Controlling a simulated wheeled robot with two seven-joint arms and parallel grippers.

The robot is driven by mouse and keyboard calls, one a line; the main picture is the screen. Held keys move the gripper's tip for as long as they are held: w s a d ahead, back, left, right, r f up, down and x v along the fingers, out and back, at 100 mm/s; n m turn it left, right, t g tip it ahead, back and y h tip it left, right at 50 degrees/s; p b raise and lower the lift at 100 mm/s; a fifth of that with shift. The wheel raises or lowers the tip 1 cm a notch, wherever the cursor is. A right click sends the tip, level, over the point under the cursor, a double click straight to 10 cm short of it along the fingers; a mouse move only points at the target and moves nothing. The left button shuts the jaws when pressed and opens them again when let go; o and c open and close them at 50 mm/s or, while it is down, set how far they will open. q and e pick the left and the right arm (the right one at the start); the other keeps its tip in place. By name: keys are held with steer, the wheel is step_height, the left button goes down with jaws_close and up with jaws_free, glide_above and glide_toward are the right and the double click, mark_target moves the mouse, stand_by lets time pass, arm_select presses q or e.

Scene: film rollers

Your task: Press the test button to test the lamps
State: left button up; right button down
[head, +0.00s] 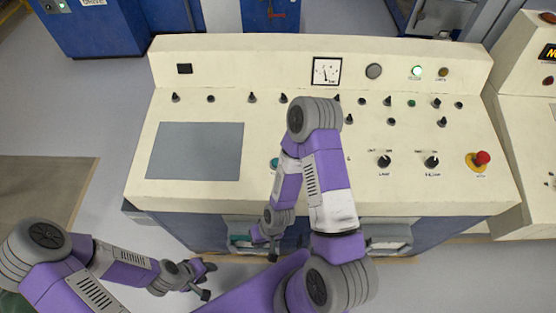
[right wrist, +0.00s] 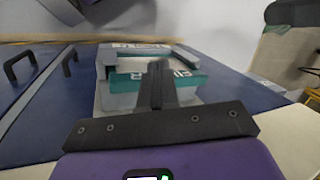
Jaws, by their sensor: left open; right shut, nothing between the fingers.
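The cream control console (head: 200,197) fills the middle of the head view. My left gripper (head: 208,281) is open and empty, lower left.
A red emergency knob (head: 482,158) on a yellow base sits at the console's right. Black rotary switches (head: 384,161) and several small knobs spread over the top. A grey-and-teal box (right wrist: 190,75) stands before my right fingers.

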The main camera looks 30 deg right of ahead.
steer(key=w+d+r+n+t+p, duration=0.1)
steer(key=w+r+n+p, duration=0.15)
steer(key=r+p, duration=0.6)
steer(key=w+d+r+n+t+p, duration=0.1)
steer(key=w+r+p, duration=0.2)
steer(key=r+p, duration=0.6)
steer(key=w+d+r+n+t+b, duration=0.1)
steer(key=w+d+r+n+t, duration=0.1)
steer(key=w+d+r+n, duration=0.2)
steer(key=w+d+r+n+t+y, duration=0.1)
steer(key=w+d+r+n+t, duration=0.2)
steer(key=d+n, duration=0.7)
step_height(320, 180, up, 4)
steer(key=w+n, duration=0.2)
steer(key=shift+d+f+n+b, duration=0.15)
steer(key=shift+f+n+b, duration=0.05)
steer(key=shift+n+b, duration=0.15)
steer(key=shift+f, duration=0.15)
steer(key=f+b, duration=0.5)
steer(key=w+f+b, duration=0.1)
steer(key=f+b, duration=0.1)
steer(key=f, duration=0.1)
steer(key=shift+d+f, duration=0.2)
steer(key=shift+f, duration=0.05)
steer(key=shift+s+f, duration=0.1)
steer(key=shift+f, duration=0.05)
steer(key=shift+f+b, duration=0.35)
steer(key=shift+b, duration=0.2)
